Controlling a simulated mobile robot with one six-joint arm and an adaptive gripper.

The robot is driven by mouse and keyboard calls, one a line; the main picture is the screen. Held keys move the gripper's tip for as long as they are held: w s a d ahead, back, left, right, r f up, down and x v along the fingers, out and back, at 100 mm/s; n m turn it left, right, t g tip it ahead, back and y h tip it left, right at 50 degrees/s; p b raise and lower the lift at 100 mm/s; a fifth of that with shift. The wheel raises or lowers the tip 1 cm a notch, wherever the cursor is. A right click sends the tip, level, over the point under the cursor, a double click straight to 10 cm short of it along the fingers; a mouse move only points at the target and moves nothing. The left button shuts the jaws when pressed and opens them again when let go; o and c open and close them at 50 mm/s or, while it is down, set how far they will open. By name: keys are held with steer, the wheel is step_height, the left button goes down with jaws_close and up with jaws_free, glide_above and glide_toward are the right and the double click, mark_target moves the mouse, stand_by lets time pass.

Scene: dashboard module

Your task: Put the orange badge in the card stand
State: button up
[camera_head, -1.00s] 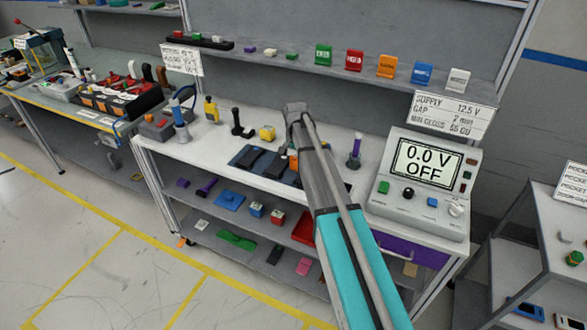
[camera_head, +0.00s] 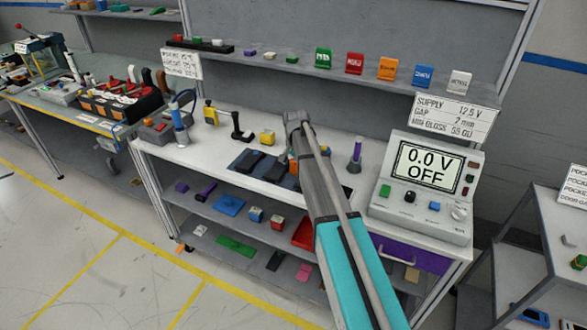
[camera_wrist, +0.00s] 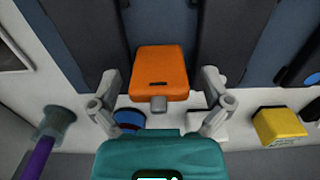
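In the wrist view an orange block (camera_wrist: 160,72), apparently the badge, lies on a dark blue mat, with a small slot mark and a grey tab at its near end. My gripper (camera_wrist: 161,82) is open, one finger on each side of the block, with gaps between. In the head view my gripper (camera_head: 298,122) is over the back of the bench, and part of the orange block (camera_head: 293,168) shows beside my arm. An orange lettered plate (camera_head: 388,68) stands on the upper shelf among similar coloured ones. I cannot tell which thing is the card stand.
A yellow block (camera_head: 266,137) and a purple-handled tool (camera_head: 355,155) stand near my gripper. Dark pieces lie beside the block on the mat (camera_head: 240,158). A power supply (camera_head: 425,185) stands to the right. The shelf (camera_head: 300,70) runs behind the bench.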

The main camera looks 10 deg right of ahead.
steer(key=c, duration=1)
steer(key=shift+r, duration=0.1)
step_height(320, 180, up, 3)
steer(key=p, duration=0.2)
steer(key=shift+f+p, duration=0.2)
steer(key=shift+p, duration=0.15)
steer(key=s+d+r+p, duration=0.5)
steer(key=s+r+p, duration=0.5)
steer(key=s, duration=0.3)
steer(key=shift+d+r, duration=0.1)
